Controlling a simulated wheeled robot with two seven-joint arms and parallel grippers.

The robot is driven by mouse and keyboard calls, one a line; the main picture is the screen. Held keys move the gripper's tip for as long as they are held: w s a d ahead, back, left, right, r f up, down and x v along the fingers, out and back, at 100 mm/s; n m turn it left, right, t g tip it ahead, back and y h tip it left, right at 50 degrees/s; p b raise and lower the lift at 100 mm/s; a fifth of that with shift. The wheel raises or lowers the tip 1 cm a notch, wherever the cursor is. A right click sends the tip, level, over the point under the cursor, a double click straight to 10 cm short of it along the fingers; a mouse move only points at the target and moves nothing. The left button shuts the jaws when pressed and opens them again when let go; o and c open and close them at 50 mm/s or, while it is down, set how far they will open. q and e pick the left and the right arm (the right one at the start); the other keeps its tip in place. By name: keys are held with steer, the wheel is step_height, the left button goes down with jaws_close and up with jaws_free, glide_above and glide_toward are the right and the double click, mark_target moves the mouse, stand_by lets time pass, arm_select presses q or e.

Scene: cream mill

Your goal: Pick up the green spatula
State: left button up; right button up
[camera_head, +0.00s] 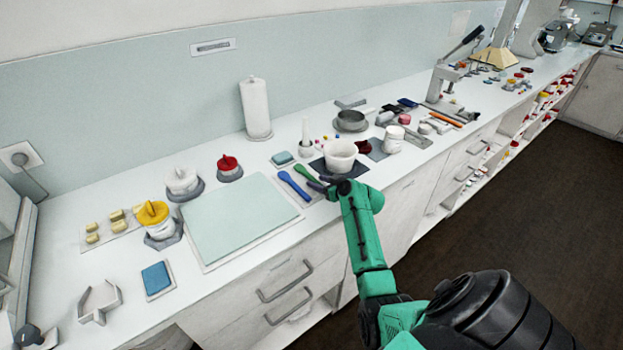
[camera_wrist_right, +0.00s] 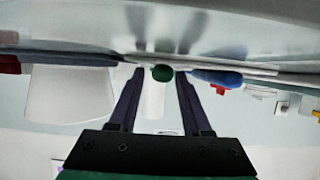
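The green spatula (camera_head: 302,173) lies on the white counter beside a blue spatula (camera_head: 294,186), its near end close to my right gripper (camera_head: 318,186). In the right wrist view the rounded green end of the spatula (camera_wrist_right: 162,73) shows between the tips of my right gripper (camera_wrist_right: 160,76). The two dark fingers stand apart on either side of it, with visible gaps. The rest of the spatula is hidden behind that end in this view. My left gripper is in neither view.
A white tub (camera_head: 340,156) stands on a dark mat just right of the spatula and shows in the wrist view (camera_wrist_right: 70,95). The blue spatula's end (camera_wrist_right: 216,77) is close on the other side. A pale green board (camera_head: 240,217) lies to the left. The counter edge runs below.

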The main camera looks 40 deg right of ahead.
jaws_close()
